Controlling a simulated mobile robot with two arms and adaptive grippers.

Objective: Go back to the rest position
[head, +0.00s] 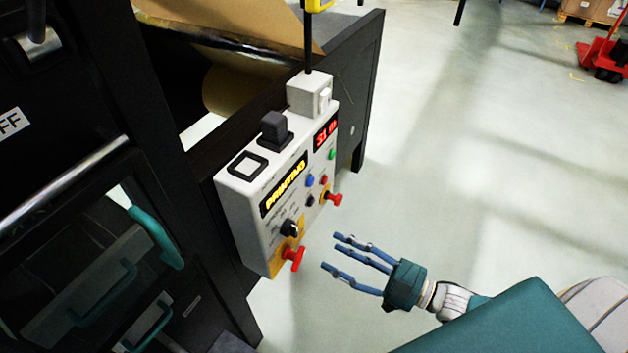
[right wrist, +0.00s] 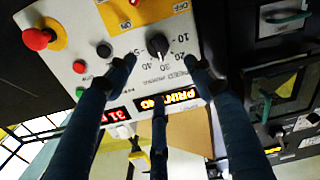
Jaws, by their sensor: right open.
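My right gripper (head: 333,251) is open and empty in the head view, its blue fingers spread and pointing left toward the white control box (head: 255,232). In that view a gap of floor shows between the fingertips and the box's lower right side. In the right wrist view the spread fingers (right wrist: 158,80) reach over the box's panel, around its black knob (right wrist: 157,45); whether they touch it cannot be told. Nothing is held between them. My left gripper is not in view.
The box has lit displays, one reading PRINTING (head: 284,184), and red mushroom buttons (head: 294,259). A dark machine frame with teal handles (head: 157,238) fills the left. A brown paper roll (head: 235,90) lies behind. Pale floor (head: 490,180) is open to the right; a red pallet truck (head: 603,58) stands far off.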

